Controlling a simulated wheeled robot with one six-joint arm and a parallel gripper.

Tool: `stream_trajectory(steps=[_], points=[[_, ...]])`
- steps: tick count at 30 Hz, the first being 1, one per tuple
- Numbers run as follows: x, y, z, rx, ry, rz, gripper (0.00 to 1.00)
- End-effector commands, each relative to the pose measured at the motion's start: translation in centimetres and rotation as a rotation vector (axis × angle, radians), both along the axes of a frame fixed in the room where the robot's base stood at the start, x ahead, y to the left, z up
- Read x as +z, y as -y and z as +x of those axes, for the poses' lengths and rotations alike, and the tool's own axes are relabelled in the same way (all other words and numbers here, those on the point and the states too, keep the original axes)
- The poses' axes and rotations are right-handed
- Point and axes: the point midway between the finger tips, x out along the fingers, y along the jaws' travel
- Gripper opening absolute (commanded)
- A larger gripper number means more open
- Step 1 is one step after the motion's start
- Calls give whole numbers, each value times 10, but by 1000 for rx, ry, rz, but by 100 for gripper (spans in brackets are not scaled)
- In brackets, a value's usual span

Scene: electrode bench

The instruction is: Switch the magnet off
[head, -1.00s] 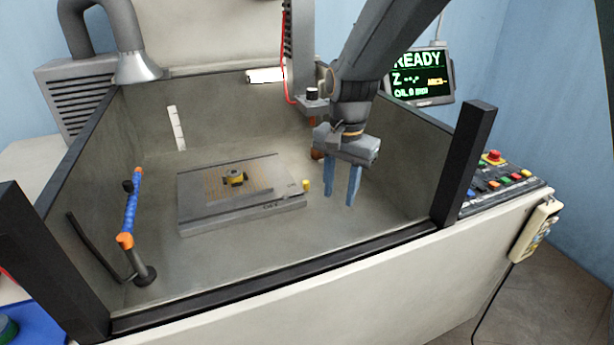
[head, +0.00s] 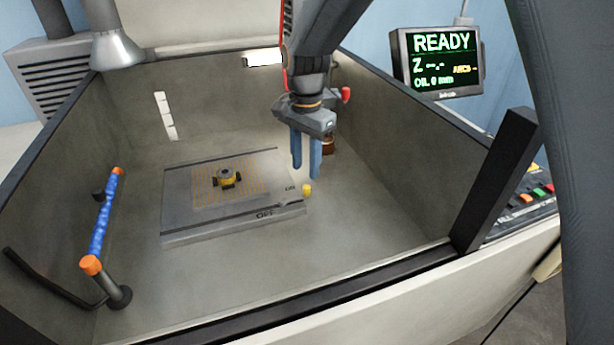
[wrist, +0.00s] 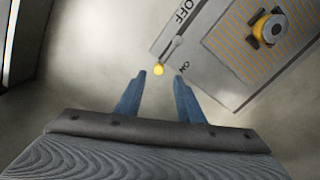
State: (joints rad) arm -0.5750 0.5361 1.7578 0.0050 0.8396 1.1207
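The magnet plate (head: 180,205) is a flat grey block with an orange-lined top, lying on the tank floor. A short grey lever (wrist: 174,46) with a yellow knob (head: 307,190) sits on its edge, between the words OFF and ON. The knob (wrist: 158,70) lies on the ON side. A round yellow and grey workpiece (head: 227,178) rests on the plate. My gripper (head: 305,174) has blue fingers, is open and empty, and points down above the knob. In the wrist view the knob shows between and just beyond the fingertips (wrist: 159,76). I cannot tell the height gap.
Tank walls surround the plate, with a dark front rail (head: 350,278) and post (head: 495,180). A blue hose with orange ends (head: 104,215) stands at left. A red-knobbed fitting (head: 346,94) is behind my gripper. A screen (head: 440,60) reads READY. The floor right of the plate is clear.

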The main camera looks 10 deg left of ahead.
Motion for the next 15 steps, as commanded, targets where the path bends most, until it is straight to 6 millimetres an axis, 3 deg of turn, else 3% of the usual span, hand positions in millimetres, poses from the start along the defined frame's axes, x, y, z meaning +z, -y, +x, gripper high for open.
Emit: stream_trajectory(steps=[9,15], points=[[-47,2,0,-4,-3,-1,35],[-60,1,0,-2,-1,0,35]])
